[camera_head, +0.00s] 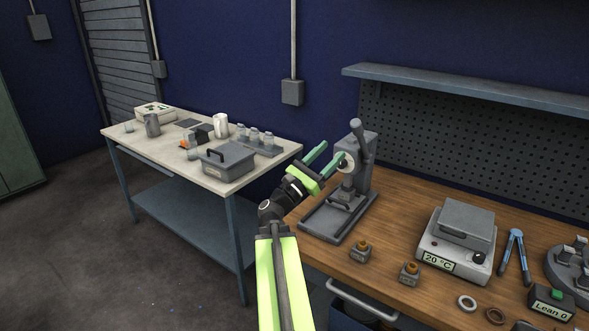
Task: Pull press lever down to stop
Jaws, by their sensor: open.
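The grey press (345,195) stands on the left end of the wooden workbench. Its lever (361,142) points up, tilted slightly, with a rounded end at the top. A round pale hub shows on the press's left side. My gripper (331,157) is open, with two green fingers spread apart and reaching toward the press. It is left of the lever and a little below its top end. The lower finger overlaps the hub in the picture; I cannot tell if they touch. Nothing shows between the fingers.
A grey shelf (460,86) and pegboard (450,130) rise behind. A white table (125,131) with containers stands left.

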